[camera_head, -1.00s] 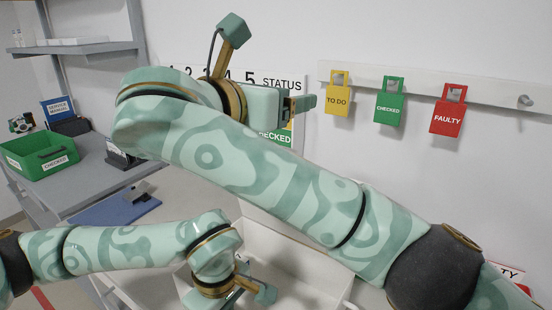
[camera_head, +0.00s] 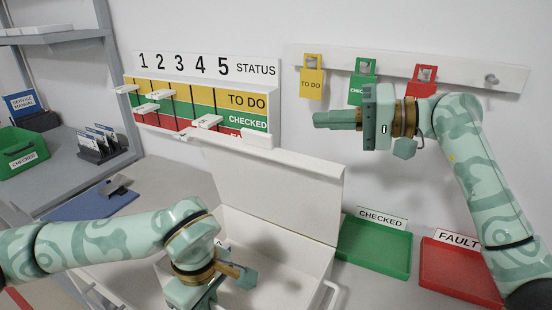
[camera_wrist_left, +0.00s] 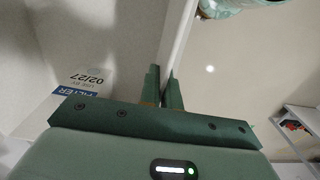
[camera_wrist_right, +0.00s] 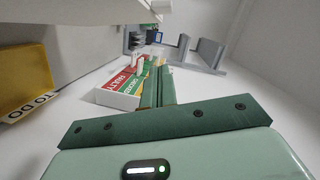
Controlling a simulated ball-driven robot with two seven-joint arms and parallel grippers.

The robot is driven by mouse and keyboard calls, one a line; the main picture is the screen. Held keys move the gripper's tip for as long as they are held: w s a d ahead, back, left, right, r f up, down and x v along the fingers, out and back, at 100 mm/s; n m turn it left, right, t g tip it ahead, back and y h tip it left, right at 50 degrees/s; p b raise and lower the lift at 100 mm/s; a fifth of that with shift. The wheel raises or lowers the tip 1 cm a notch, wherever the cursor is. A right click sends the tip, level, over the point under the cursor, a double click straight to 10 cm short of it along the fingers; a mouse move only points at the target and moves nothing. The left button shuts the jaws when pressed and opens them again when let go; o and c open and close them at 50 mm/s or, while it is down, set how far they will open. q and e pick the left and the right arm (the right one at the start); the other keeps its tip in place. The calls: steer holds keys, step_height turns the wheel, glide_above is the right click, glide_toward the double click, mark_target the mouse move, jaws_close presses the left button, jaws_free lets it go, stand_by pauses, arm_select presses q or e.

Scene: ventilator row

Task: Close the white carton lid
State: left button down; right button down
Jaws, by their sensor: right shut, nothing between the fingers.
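The white carton (camera_head: 275,248) stands open on the worktop. Its lid (camera_head: 282,185) stands up at the back, leaning toward the wall. My right gripper (camera_head: 316,119) is shut and empty, above the lid's right end and apart from it; its closed fingers show in the right wrist view (camera_wrist_right: 158,88). A label (camera_wrist_left: 83,82) shows inside the carton.
A green tray (camera_head: 375,247) and a red tray (camera_head: 460,270) lie right of the carton. The status board (camera_head: 205,105) hangs behind the lid. Yellow, green and red tags hang from a rail (camera_head: 450,73). A blue mat (camera_head: 92,205) lies at left.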

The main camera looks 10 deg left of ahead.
steer(key=d+m+y, duration=0.1)
steer(key=d+m, duration=0.1)
glide_above(275, 170)
steer(key=shift+w+f, duration=0.45)
steer(key=shift+f, duration=0.2)
steer(key=shift+s+a+f+n, duration=0.1)
steer(key=shift+s+a+n, duration=0.15)
steer(key=shift+s, duration=0.2)
steer(key=s+a+f+n, duration=0.2)
steer(key=s, duration=0.3)
steer(key=s+a+f+n+h, duration=0.1)
steer(key=s+a+f+n, duration=0.1)
steer(key=s, duration=0.4)
steer(key=shift+a+f+n, duration=0.25)
steer(key=shift+f+n, duration=0.3)
steer(key=shift+n, duration=0.1)
